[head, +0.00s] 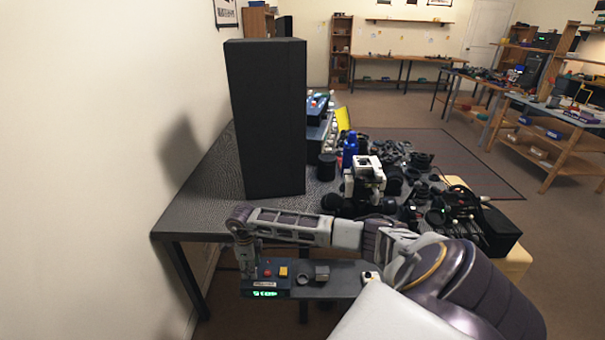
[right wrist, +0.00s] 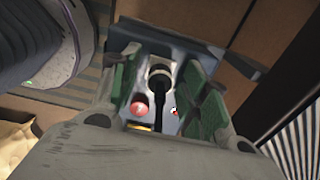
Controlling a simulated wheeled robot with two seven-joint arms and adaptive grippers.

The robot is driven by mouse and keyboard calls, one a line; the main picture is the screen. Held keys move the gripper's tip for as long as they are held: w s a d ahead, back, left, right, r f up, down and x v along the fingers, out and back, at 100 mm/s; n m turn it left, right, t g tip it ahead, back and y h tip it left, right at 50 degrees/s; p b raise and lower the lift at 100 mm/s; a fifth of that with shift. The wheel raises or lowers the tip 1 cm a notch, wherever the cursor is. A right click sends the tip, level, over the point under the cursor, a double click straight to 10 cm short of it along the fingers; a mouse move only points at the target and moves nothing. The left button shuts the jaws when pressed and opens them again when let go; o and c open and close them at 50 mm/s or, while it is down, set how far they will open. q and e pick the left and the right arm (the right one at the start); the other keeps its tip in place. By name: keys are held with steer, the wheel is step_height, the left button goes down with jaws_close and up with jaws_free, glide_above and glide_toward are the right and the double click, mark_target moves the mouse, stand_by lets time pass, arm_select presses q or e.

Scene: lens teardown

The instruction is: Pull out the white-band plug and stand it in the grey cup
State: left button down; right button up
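A slim black plug (right wrist: 160,84) with a rounded head stands up from a blue-grey box in the right wrist view; no white band can be made out on it. My right gripper (right wrist: 164,92) is open, its green-padded fingers on either side of the plug with gaps showing. In the head view my right gripper (head: 248,268) points down at the box (head: 268,282) and hides the plug. A small round grey piece (head: 303,280) to the right of the box may be the grey cup. My left gripper is not in view.
The box carries a red button (right wrist: 138,107), a yellow button (head: 283,271) and a green lit display (head: 265,294). A grey block (head: 322,272) and a small white item (head: 371,277) lie further right. A tall black cabinet (head: 265,120) and clutter stand on the table behind.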

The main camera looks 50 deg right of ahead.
jaws_close()
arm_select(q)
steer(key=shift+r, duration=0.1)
arm_select(e)
steer(key=shift+r, duration=0.1)
arm_select(q)
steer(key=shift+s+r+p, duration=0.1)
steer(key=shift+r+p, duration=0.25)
steer(key=shift+p, duration=0.15)
arm_select(e)
steer(key=shift+r, duration=0.65)
